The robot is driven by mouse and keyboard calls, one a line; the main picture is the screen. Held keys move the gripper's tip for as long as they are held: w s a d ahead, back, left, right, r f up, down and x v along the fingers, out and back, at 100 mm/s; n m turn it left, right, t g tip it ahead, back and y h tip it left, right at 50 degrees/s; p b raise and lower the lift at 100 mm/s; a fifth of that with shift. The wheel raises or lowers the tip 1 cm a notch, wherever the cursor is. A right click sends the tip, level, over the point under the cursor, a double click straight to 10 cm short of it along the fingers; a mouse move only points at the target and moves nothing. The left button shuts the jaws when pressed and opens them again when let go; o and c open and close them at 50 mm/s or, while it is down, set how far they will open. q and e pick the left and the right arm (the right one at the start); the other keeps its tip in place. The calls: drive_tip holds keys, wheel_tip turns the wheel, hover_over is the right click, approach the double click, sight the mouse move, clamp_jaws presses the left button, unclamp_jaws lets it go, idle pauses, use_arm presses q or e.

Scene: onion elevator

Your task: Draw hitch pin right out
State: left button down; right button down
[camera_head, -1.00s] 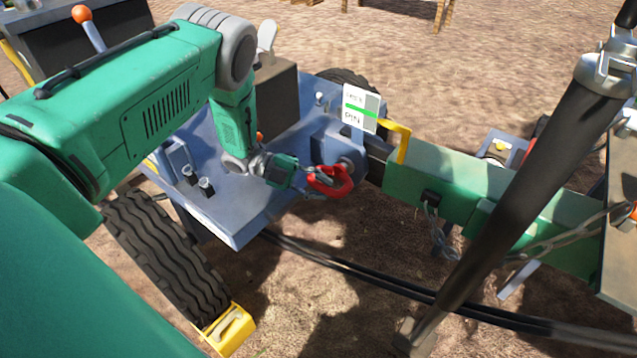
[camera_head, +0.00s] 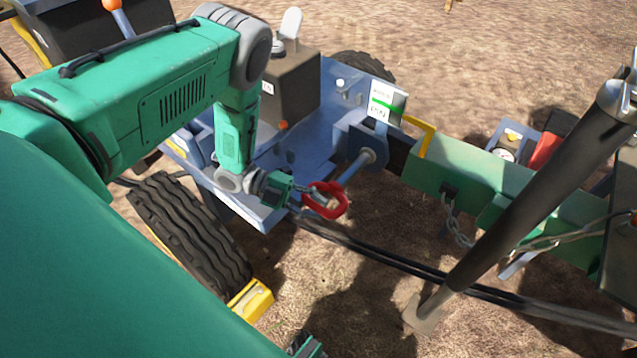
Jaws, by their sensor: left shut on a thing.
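The hitch pin has a red ring handle (camera_head: 326,201) and a grey-blue shaft (camera_head: 355,169). The shaft runs up and right from the handle into the round hole of the blue hitch bracket (camera_head: 372,145). A good length of shaft shows outside the bracket; its far end is hidden inside. My left gripper (camera_head: 308,195) is shut on the red handle, in front of the bracket. A white and green sign (camera_head: 382,103) reading PIN stands above the bracket.
A green drawbar (camera_head: 470,180) with a yellow handle (camera_head: 420,136) runs right from the bracket. A dark slanted post (camera_head: 530,190) stands at right. Black hoses (camera_head: 400,263) cross below. A tyre (camera_head: 190,230) and yellow chock (camera_head: 251,300) are at lower left. Bare ground lies between.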

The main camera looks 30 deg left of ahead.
use_arm(q)
drive_tip(key=c, duration=1.5)
unclamp_jaws()
drive_tip(key=shift+s+f, duration=0.2)
drive_tip(key=shift+s, duration=0.2)
drive_tip(key=shift+o, duration=0.3)
drive_tip(key=shift+r, duration=0.15)
use_arm(e)
drive_tip(key=shift+s+d, duration=0.1)
drive_tip(key=shift+d, duration=0.2)
use_arm(q)
drive_tip(key=shift+w+a, duration=0.1)
drive_tip(key=shift+a, duration=0.7)
drive_tip(key=v, duration=0.6)
drive_tip(key=shift+s, duration=0.25)
use_arm(e)
drive_tip(key=shift+a, duration=0.2)
use_arm(q)
drive_tip(key=shift+r, duration=0.1)
drive_tip(key=shift+s, duration=0.1)
